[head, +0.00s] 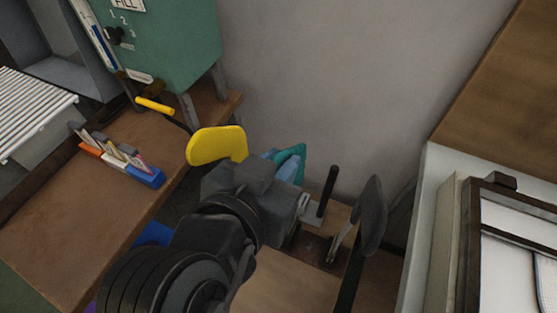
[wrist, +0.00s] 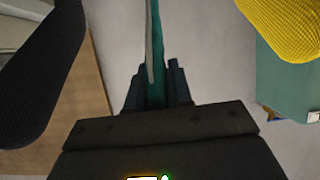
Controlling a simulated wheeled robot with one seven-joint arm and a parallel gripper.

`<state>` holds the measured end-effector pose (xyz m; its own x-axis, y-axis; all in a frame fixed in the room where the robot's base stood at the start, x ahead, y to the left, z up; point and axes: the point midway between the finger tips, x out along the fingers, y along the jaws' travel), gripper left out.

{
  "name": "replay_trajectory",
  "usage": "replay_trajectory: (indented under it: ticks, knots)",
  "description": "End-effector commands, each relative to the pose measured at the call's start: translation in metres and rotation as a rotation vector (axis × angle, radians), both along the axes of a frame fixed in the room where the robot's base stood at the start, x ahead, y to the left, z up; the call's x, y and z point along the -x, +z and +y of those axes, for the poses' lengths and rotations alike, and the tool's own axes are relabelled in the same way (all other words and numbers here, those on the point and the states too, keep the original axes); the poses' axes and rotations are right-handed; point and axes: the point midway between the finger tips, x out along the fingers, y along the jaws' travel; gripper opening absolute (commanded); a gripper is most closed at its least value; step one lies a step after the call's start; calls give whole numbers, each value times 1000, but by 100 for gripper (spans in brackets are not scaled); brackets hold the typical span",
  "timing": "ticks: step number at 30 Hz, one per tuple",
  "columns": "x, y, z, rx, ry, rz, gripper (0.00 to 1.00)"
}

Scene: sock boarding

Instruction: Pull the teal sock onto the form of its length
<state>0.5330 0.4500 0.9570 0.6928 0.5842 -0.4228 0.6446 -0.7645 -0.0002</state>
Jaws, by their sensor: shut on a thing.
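The teal sock (head: 294,152) shows just beyond my gripper in the head view, partly hidden by my wrist. In the wrist view my gripper (wrist: 153,78) is shut on the teal sock (wrist: 155,45), which runs as a narrow strip up from between the fingers. A thin grey edge lies along the strip; I cannot tell whether it is a form or part of the sock. A yellow form (head: 217,145) stands left of my gripper, also in the wrist view (wrist: 285,28). A dark grey form (head: 372,215) stands to the right, also in the wrist view (wrist: 40,75).
A black post (head: 328,190) stands between the sock and the dark form. A green machine (head: 165,40) with a yellow handle (head: 155,105) is at upper left. A holder with cards (head: 118,160) sits on the brown bench (head: 60,235). A framed case (head: 475,240) is at right.

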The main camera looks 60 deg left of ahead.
Motion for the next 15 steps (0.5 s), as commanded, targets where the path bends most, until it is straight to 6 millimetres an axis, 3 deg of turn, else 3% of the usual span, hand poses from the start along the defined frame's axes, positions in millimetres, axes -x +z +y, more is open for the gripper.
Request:
replay_trajectory:
  ticks: [15]
  knots:
    - [0,-13,0,0,-1,0,0]
